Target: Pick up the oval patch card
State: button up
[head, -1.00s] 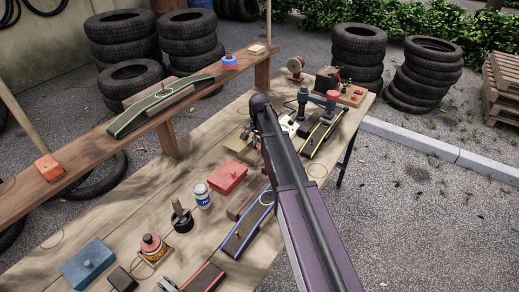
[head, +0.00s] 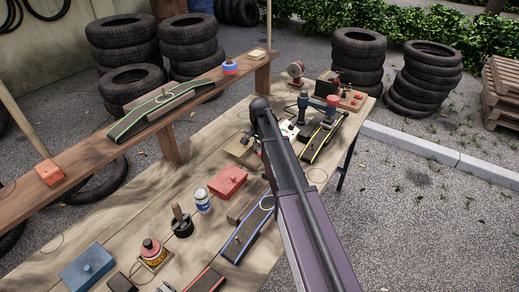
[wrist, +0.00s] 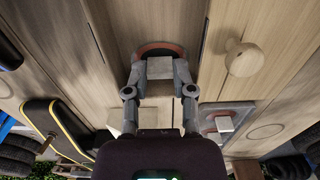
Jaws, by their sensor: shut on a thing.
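In the wrist view my gripper (wrist: 160,68) has its two grey fingers drawn together, shut on a dark oval piece with a reddish rim (wrist: 157,47), which looks like the oval patch card. Only its curved outer edge shows above the fingertips; the fingers hide the rest. It is over the wooden bench top, and I cannot tell whether it touches the wood.
In the wrist view a round wooden knob (wrist: 244,58) stands right of the fingers. A grey plate with a block (wrist: 222,122) is lower right, and a yellow-edged dark strip (wrist: 60,125) lower left. In the head view, a red box (head: 228,181) and a white-blue can (head: 203,201) stand on the bench.

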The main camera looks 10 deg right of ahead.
notch_tip(320, 180, up, 10)
jog(key=p, duration=0.9)
jog(key=shift+p, duration=0.4)
jog(key=shift+r, duration=0.1)
dwell(0.3)
notch_tip(320, 180, up, 16)
jog(key=p, duration=1.6)
jog(key=shift+r+p, duration=0.25)
jog(key=shift+p, duration=0.1)
jog(key=shift+s, duration=0.1)
